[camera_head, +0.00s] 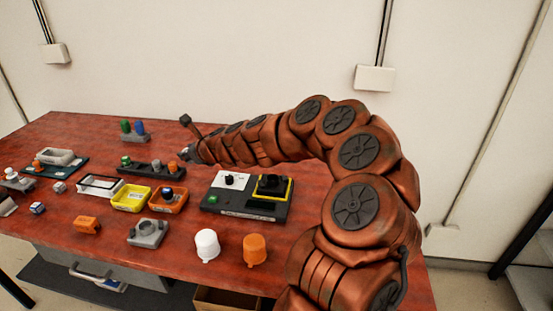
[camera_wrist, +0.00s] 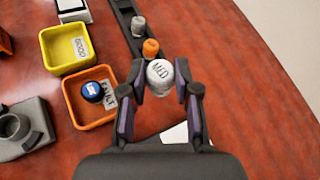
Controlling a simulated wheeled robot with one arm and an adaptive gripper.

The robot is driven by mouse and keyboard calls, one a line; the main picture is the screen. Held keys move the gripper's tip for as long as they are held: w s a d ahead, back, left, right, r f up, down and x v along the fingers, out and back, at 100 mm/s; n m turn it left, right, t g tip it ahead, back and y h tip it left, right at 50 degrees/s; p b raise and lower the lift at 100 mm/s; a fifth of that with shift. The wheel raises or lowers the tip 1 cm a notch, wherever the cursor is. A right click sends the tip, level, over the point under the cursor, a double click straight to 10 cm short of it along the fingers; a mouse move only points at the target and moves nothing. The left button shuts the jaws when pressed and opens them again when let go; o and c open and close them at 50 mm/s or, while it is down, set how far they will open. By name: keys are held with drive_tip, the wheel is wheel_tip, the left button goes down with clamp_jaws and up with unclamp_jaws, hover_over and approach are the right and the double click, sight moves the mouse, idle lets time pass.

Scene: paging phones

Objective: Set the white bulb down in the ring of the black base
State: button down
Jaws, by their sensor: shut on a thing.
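The white bulb (camera_wrist: 160,74), marked MED, sits between the two fingers of my gripper (camera_wrist: 160,84) in the wrist view, and the gripper is shut on it. In the head view my gripper (camera_head: 187,152) is small and near the right end of the long black base (camera_head: 143,169).
An orange tray (camera_head: 168,207) and a yellow tray (camera_head: 131,204) lie in front of the base. A dark panel (camera_head: 236,211) is to the right. A white dome (camera_head: 207,245) and an orange dome (camera_head: 255,249) stand near the table's front edge. A grey block (camera_head: 148,232) is nearby.

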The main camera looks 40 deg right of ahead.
drive_tip(key=s+d+n+y, duration=0.1)
drive_tip(key=d+n+y, duration=0.1)
drive_tip(key=d, duration=0.4)
drive_tip(key=n+g+y+b, duration=0.3)
drive_tip(key=n+g+y, duration=0.1)
drive_tip(key=n+y, duration=0.1)
hover_over(277, 184)
drive_tip(key=w, duration=0.1)
drive_tip(key=shift+w+d+f, duration=0.1)
drive_tip(key=shift+d+f, duration=0.15)
drive_tip(key=shift+f, duration=0.05)
drive_tip(key=shift+f+b, duration=1.15)
drive_tip(key=shift+f, duration=0.1)
drive_tip(key=shift+s+a+f, duration=0.1)
drive_tip(key=shift+s, duration=0.25)
drive_tip(key=shift+f+p, duration=0.95)
drive_tip(key=shift+f, duration=0.15)
idle(0.9)
drive_tip(key=c, duration=0.8)
unclamp_jaws()
